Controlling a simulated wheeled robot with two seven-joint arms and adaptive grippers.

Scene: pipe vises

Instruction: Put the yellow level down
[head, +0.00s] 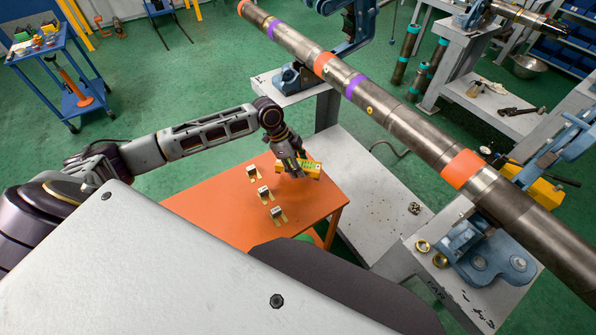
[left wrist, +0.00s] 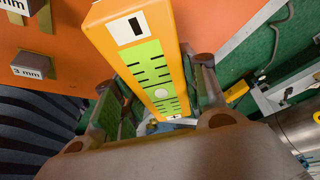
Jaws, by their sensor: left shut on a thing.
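The yellow level (head: 313,168) has a green face with dark marks and is in the grip of my left gripper (head: 296,168). In the left wrist view the level (left wrist: 150,60) runs from the top of the picture down between the two fingers, which are shut on it. In the head view it is over the far right part of the orange table (head: 215,213). I cannot tell how far it is above the tabletop. My right gripper is not in view.
Three small labelled blocks (head: 264,192) stand in a row on the orange table, left of and nearer than the level. A long pipe (head: 410,125) with coloured bands lies across blue vises (head: 485,255) to the right. The table's left part is clear.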

